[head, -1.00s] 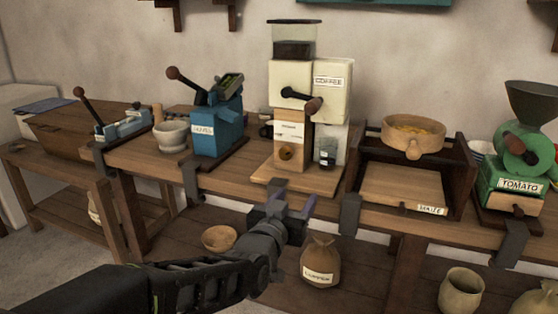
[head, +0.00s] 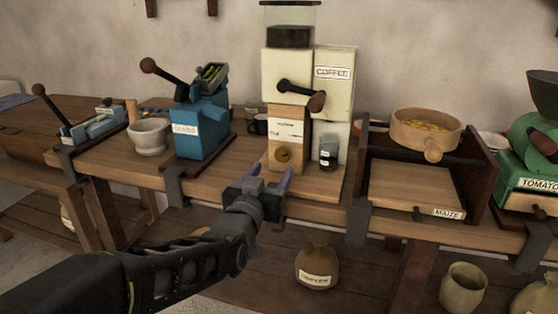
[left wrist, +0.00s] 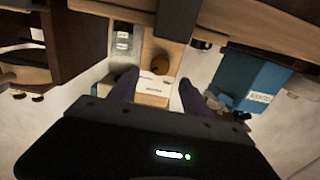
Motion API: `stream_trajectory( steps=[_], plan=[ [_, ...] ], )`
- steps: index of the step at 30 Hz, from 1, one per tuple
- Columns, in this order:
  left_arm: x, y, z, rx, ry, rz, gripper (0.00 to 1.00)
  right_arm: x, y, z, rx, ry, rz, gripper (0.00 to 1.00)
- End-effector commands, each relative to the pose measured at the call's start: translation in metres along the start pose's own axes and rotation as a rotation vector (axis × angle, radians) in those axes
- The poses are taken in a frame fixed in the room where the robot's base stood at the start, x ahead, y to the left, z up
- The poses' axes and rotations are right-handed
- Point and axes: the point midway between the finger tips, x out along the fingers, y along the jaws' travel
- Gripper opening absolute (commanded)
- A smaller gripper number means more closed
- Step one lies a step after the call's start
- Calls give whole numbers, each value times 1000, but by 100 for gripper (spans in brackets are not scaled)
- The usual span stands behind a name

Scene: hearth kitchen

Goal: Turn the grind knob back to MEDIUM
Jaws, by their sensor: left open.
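The coffee grinder (head: 292,95) is cream and wood, with a dark hopper on top and a black crank with a brown handle. In the left wrist view, which is upside down, the knob (left wrist: 160,66) shows between and beyond the two fingers (left wrist: 156,84). My right gripper is not in view.
A glass jar (head: 328,153) stands right of the knob. The blue mill (head: 200,125) and a mortar (head: 149,136) are to the left. The maize box (head: 415,188) and green tomato mill (head: 530,165) are to the right. Dark clamps hang over the bench front edge.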

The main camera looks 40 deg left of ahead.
Motion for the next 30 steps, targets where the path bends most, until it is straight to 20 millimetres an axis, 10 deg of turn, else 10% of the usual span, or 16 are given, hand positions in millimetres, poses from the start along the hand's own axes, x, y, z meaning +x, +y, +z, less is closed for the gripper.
stream_trajectory(
  steps=[13,24,30],
  plan=[
    [62,0,2,-2,-2,-1,57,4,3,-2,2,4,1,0],
    [69,0,1,-2,-1,0,56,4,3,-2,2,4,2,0],
    [68,0,1,-2,-1,0,40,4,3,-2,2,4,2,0]
  ],
)
